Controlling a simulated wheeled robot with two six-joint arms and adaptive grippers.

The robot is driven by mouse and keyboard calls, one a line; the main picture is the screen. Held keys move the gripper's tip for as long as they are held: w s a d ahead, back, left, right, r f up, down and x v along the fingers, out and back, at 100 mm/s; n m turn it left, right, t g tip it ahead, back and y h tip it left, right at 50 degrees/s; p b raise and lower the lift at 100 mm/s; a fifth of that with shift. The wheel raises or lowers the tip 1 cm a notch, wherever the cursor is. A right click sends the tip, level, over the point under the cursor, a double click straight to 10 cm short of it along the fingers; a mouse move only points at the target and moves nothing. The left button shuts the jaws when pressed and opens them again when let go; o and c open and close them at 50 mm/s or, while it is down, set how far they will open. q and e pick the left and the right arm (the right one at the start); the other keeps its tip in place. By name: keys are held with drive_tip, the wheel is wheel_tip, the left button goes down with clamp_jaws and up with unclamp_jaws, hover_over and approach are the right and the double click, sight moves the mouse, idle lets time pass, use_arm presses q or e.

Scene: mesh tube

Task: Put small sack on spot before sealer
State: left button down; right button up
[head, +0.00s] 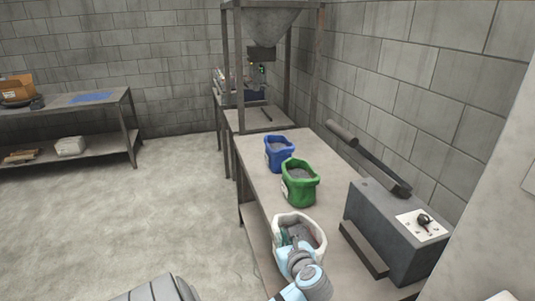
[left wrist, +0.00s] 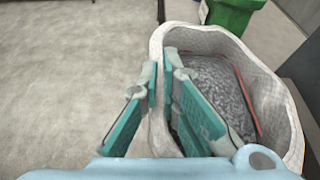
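A white sack (head: 318,229) with grey granular fill stands open-topped and upright on the long table, in front of the grey sealer (head: 393,228) and its dark front ledge (head: 363,250). In the left wrist view the white sack (left wrist: 270,95) fills the right side. My left gripper (head: 293,243) is at its near left rim. In the left wrist view my left gripper (left wrist: 162,68) has one finger outside and one inside the sack, closed on its wall. A green sack (head: 299,183) and a blue sack (head: 279,153) stand farther back. My right gripper is out of view.
The long table (head: 262,200) runs along the block wall. A hopper (head: 272,18) on a metal frame stands at its far end. The sealer's long lever (head: 370,160) slants up behind it. A shelf table (head: 70,105) stands at the far left; the floor between is clear.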

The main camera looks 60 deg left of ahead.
use_arm(q)
drive_tip(key=w+d+f+b, duration=0.1)
drive_tip(key=w+d+b, duration=0.1)
drive_tip(key=w+b, duration=0.3)
drive_tip(key=w+d+f+b, duration=0.1)
drive_tip(key=w+d+b, duration=0.1)
drive_tip(key=w+b, duration=0.3)
drive_tip(key=shift+w, duration=2.25)
drive_tip(key=shift+d, duration=0.15)
drive_tip(key=c, duration=1.7)
unclamp_jaws()
drive_tip(key=shift+s, duration=0.1)
drive_tip(key=shift+f, duration=0.15)
drive_tip(key=v, duration=0.7)
drive_tip(key=shift+d, duration=0.3)
